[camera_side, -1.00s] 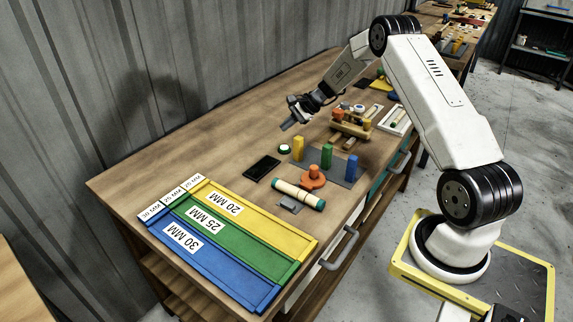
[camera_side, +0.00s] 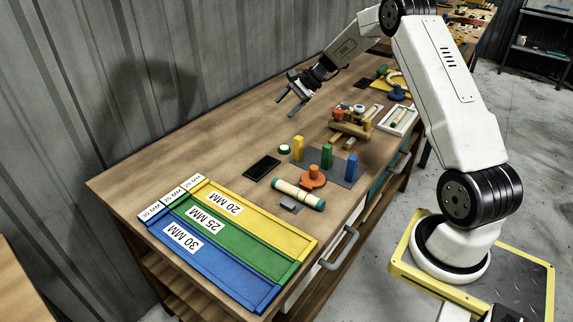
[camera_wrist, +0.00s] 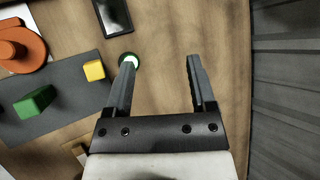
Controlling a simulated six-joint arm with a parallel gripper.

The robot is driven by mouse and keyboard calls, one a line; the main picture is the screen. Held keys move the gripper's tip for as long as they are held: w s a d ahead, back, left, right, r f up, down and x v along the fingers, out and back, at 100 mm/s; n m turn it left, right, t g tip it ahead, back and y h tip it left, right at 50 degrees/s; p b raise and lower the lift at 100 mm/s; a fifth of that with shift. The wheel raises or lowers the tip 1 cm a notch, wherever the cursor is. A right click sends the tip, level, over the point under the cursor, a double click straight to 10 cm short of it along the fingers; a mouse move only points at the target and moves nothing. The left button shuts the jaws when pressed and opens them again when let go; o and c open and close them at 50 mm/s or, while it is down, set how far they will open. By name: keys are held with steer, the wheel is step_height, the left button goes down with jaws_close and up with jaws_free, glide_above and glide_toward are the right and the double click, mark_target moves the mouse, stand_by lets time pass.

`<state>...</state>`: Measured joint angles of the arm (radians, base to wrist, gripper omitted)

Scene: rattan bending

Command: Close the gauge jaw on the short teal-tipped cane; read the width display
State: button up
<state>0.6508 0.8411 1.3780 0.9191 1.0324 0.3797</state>
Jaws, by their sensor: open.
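The short cane (camera_side: 299,194) is cream with teal tips and lies between the orange gauge jaw (camera_side: 313,178) and a small grey block (camera_side: 289,206) in the side view. I cannot tell whether the jaw touches it. The jaw, with its round knob, also shows at the left of the wrist view (camera_wrist: 22,47). The black display (camera_side: 262,167) lies flat to the left of the jaw; it is at the top of the wrist view (camera_wrist: 113,17), with no readable figures. My gripper (camera_side: 285,108) is open and empty above the bench, behind the gauge; its two fingers show apart in the wrist view (camera_wrist: 161,62).
Yellow (camera_side: 298,148), green (camera_side: 327,157) and blue (camera_side: 351,168) pegs stand on a grey plate. A green-and-white button (camera_side: 284,149) sits beside them. A wooden fixture (camera_side: 350,130) is farther right. Yellow, green and blue labelled trays (camera_side: 255,285) fill the near end. The bench's back left is clear.

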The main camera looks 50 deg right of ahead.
steer(key=s+a+n+g, duration=0.4)
steer(key=s+g, duration=0.1)
steer(key=s, duration=0.2)
steer(key=n+g+h, duration=0.3)
steer(key=g, duration=0.1)
glide_toward(314, 166)
steer(key=shift+s+a+f+y, duration=0.15)
steer(key=shift+s+f, duration=0.05)
steer(key=shift+f, duration=0.45)
steer(key=shift+s+a+f+y, duration=0.1)
steer(key=shift+s+f+y, duration=0.1)
steer(key=shift+f, duration=0.4)
steer(key=shift+x, duration=3.9)
